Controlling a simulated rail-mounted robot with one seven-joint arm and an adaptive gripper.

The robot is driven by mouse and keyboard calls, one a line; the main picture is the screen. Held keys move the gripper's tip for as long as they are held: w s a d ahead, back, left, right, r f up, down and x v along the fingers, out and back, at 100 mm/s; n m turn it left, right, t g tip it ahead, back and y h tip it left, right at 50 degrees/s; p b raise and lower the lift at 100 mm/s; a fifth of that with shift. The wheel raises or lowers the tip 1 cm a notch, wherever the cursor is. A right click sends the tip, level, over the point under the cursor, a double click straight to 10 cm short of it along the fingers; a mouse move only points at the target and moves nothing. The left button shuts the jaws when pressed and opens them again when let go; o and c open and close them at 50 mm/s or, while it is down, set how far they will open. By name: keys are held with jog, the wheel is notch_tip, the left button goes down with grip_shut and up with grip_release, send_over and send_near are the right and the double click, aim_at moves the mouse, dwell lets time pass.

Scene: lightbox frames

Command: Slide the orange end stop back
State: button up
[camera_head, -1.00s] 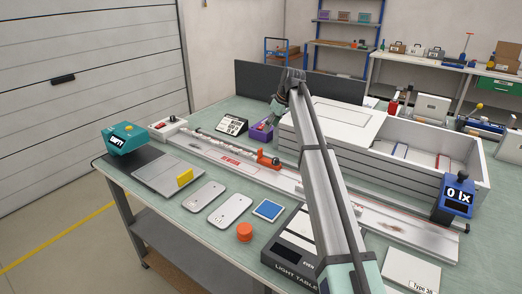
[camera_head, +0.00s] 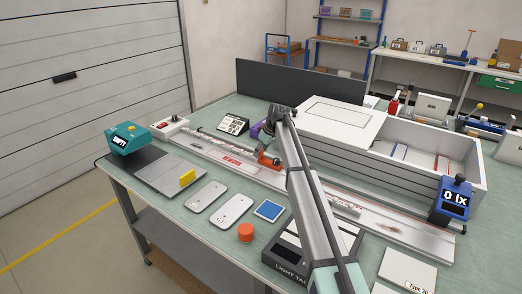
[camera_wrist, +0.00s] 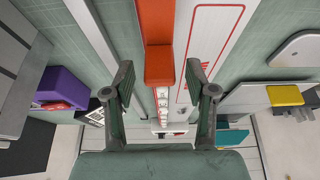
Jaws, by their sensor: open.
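The orange end stop (camera_head: 269,161) sits on the long pale rail (camera_head: 215,149) that runs across the bench. In the wrist view the end stop (camera_wrist: 158,62) shows as an orange block and arm at the top centre, in line with a narrow scale strip. My gripper (camera_wrist: 160,78) is open, with one finger on each side of the end stop in the picture. I see no clear contact, and the height gap cannot be judged. In the head view my gripper (camera_head: 268,142) is just above the end stop and partly hides it.
A purple bin (camera_head: 256,130) stands close behind my gripper. The large white box (camera_head: 335,127) lies to the right. In front are a yellow block (camera_head: 187,177), two pale plates, a blue-faced tile (camera_head: 269,209) and an orange knob (camera_head: 245,232). A blue meter (camera_head: 454,199) stands at right.

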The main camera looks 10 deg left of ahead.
jog(key=shift+c, duration=0.3)
grip_shut()
jog(key=shift+s+d, duration=0.1)
